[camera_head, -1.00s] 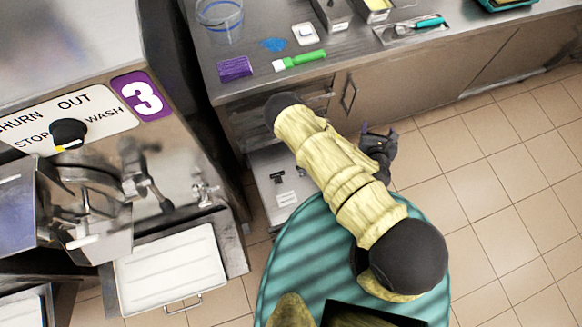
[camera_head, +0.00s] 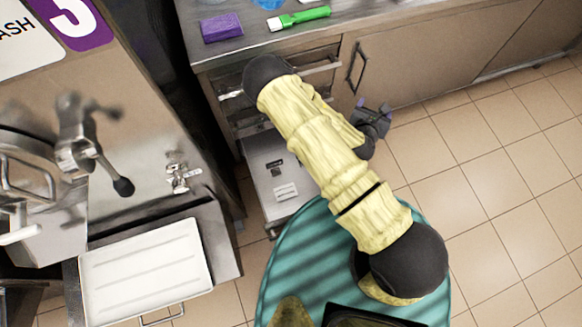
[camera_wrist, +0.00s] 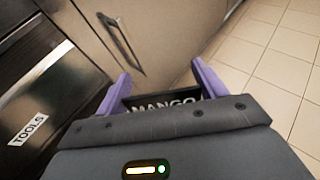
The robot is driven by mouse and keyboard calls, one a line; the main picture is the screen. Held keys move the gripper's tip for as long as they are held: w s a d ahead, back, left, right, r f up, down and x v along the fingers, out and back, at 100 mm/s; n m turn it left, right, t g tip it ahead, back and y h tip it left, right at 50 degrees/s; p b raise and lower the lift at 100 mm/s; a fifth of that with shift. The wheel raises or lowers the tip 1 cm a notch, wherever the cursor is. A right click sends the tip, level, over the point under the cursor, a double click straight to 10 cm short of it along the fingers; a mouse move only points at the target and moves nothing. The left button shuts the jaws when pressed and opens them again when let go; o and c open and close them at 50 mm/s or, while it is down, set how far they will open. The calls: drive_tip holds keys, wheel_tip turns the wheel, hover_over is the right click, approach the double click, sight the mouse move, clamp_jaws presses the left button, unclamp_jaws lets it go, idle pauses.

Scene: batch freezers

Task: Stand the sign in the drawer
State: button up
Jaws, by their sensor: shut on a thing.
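The sign (camera_wrist: 164,105) is a dark plate with white lettering reading MANGO, seen between the purple fingers in the wrist view. My gripper (camera_wrist: 160,72) is shut on it. Only a strip of the sign shows, as the gripper body covers the rest. In the head view my gripper (camera_head: 374,118) is in front of the cabinet door, right of the drawers, and the sign cannot be made out there. A low drawer (camera_head: 262,148) stands pulled out left of my arm, with small dark items and a white label in it. The arm hides part of it.
A metal front labelled TOOLS (camera_wrist: 28,128) is at the left in the wrist view. The counter above holds a purple sponge (camera_head: 221,27) and a green-handled brush (camera_head: 300,18). A machine with a white tray (camera_head: 146,272) is at left. Tiled floor at right is clear.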

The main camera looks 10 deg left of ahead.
drive_tip(key=s+a+f+m+h+b, duration=0.1)
drive_tip(key=a+f+b, duration=0.2)
drive_tip(key=f+b, duration=0.8)
drive_tip(key=s+a+f+m+g+h+b, duration=0.1)
drive_tip(key=a+f+b, duration=0.3)
drive_tip(key=f+b, duration=0.7)
drive_tip(key=s+a+f+m+g+h+b, duration=0.1)
drive_tip(key=a+f+b, duration=0.3)
drive_tip(key=f+b, duration=0.7)
drive_tip(key=m+h+b, duration=0.1)
drive_tip(key=b, duration=0.4)
drive_tip(key=shift+s+h, duration=0.15)
drive_tip(key=shift+h, duration=0.25)
drive_tip(key=shift+d+f, duration=0.1)
wheel_tip(320, 180, down, 6)
drive_tip(key=b, duration=0.4)
wheel_tip(320, 180, down, 4)
drive_tip(key=b, duration=0.3)
